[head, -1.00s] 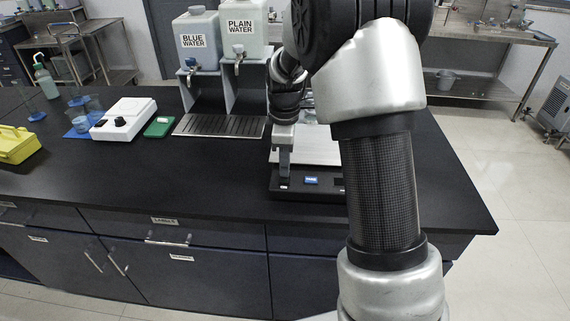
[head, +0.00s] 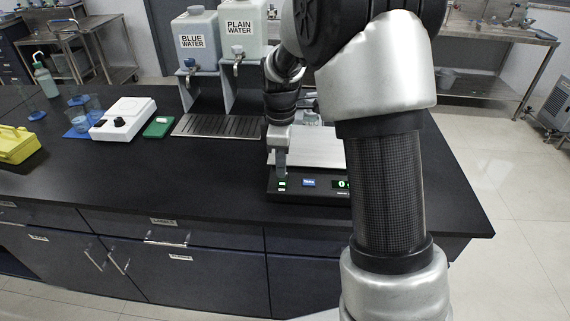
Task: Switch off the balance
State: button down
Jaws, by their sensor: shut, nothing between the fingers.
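The balance (head: 312,153) stands near the front edge of the black bench, with a pale flat pan and a dark front panel.
Dispensers for blue water (head: 197,42) and plain water (head: 240,38) stand behind a drip tray (head: 217,126). A white device (head: 124,120), a green object (head: 158,127) and a yellow carrier (head: 14,145) are at left. The bench front between them and the balance is clear.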

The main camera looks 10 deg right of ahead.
notch_tip(320, 180, up, 12)
jog(key=shift+w+d+r+p, duration=0.2)
jog(key=shift+r+p, duration=0.05)
jog(key=shift+p, duration=0.15)
jog(key=b, duration=0.3)
jog(key=s+t+b, duration=0.1)
jog(key=b, duration=0.2)
jog(key=shift+s+a+r+b, duration=0.1)
jog(key=shift+s+a+b, duration=0.15)
jog(key=shift+b, duration=0.15)
jog(key=b, duration=0.3)
send_near(282, 183)
jog(key=w+f, duration=0.1)
jog(key=f, duration=0.2)
jog(key=w+f, duration=0.1)
jog(key=f, duration=0.1)
jog(key=shift+w+d+f, duration=0.15)
jog(key=shift+w+d, duration=0.05)
jog(key=shift+w, duration=0.15)
jog(key=shift+f, duration=0.4)
